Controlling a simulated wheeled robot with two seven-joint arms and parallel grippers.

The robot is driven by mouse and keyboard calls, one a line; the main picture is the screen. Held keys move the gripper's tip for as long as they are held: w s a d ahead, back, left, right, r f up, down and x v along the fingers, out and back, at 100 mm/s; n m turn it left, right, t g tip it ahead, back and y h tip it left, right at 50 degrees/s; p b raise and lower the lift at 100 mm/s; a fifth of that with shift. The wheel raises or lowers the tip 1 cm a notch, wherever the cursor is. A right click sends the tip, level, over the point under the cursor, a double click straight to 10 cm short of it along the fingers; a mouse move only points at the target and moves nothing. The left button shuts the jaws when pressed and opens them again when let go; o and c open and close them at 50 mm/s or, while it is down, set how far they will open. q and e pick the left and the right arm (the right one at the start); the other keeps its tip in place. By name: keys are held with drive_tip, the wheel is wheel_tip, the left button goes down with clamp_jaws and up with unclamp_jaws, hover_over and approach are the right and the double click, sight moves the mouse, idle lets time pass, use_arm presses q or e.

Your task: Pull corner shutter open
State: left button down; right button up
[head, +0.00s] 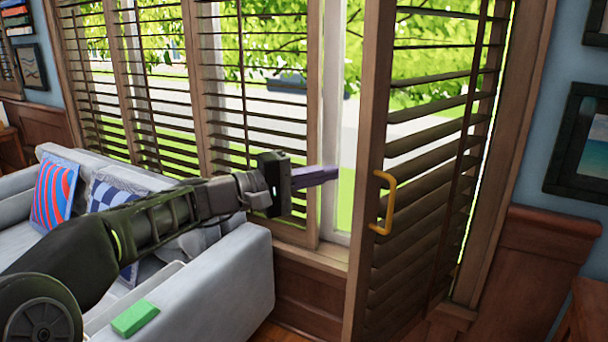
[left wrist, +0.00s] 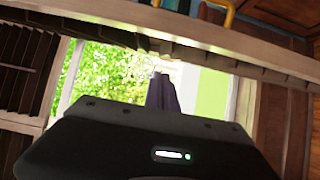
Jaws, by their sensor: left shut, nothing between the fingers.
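The corner shutter (head: 425,190) is a brown wooden panel with slats at the right of the window in the head view. It stands swung out at an angle from the window, with a gap to its left. A yellow handle (head: 384,203) is on its near edge; the handle also shows at the top of the left wrist view (left wrist: 226,12). My left gripper (head: 334,172) is shut and empty. In the head view its purple fingers point right, a little left of the shutter's edge; I cannot tell whether they touch it. My right gripper is not in view.
A grey sofa (head: 235,275) with patterned cushions and a green block (head: 135,318) stands at the left, under my left arm. Other slatted shutters (head: 250,100) cover the window to the left. Framed pictures (head: 583,142) hang on the right wall.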

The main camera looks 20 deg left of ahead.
use_arm(q)
drive_tip(key=d, duration=0.5)
drive_tip(key=shift+w+d+p, duration=0.25)
drive_tip(key=shift+w+p, duration=0.05)
